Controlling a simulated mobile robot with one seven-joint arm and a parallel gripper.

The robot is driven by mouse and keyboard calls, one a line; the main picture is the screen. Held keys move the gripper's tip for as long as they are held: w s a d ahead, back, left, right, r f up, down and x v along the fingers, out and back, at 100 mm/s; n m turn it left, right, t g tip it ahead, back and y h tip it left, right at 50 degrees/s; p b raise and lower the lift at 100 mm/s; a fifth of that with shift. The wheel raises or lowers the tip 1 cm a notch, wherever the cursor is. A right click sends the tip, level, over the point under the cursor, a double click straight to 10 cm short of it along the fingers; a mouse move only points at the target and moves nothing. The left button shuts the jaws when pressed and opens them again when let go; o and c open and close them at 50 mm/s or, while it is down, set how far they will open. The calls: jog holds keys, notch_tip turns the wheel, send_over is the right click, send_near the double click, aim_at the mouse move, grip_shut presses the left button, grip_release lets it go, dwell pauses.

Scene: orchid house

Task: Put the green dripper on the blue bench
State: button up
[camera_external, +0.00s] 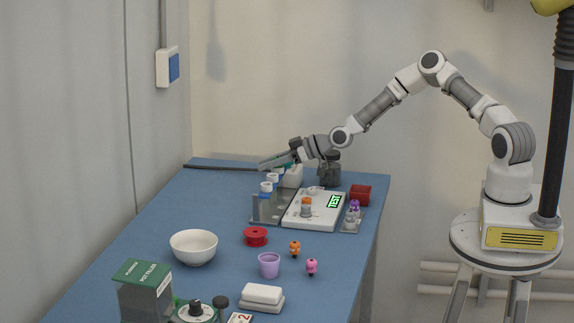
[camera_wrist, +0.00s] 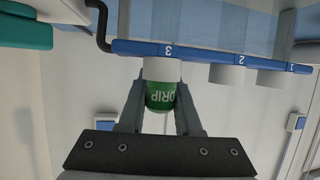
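The green dripper (camera_wrist: 160,97), lettered DRIP, is between the two fingers of my gripper (camera_wrist: 161,100) in the wrist view. The fingers lie against both its sides. It is right by the white cylinder (camera_wrist: 162,69) under the number 3 on a blue-edged rack (camera_wrist: 200,52); I cannot tell whether it still sits in it. In the external view my gripper (camera_external: 268,163) is over the far end of the blue bench (camera_external: 205,215), beside the rack. The dripper is hard to make out there.
A white device (camera_external: 315,222) with a green TEST display stands right of the rack. A red spool (camera_external: 255,237), white bowl (camera_external: 194,247), purple cup (camera_external: 268,265) and dark green box (camera_external: 145,293) stand nearer. The bench's left middle is clear.

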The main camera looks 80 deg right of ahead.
grip_shut()
jog(key=shift+r, duration=0.1)
jog(key=s+d+r, duration=0.8)
jog(key=r, duration=0.3)
jog(key=s+a+r+y, duration=0.1)
jog(key=s+a, duration=0.5)
jog(key=a, duration=0.6)
jog(key=s+a+r+n+y, duration=0.1)
jog(key=s+a+r, duration=0.1)
jog(key=s+a, duration=0.5)
jog(key=a, duration=0.6)
jog(key=shift+s+r+n, duration=0.15)
jog(key=shift+r+n, duration=0.05)
jog(key=shift+n, duration=0.1)
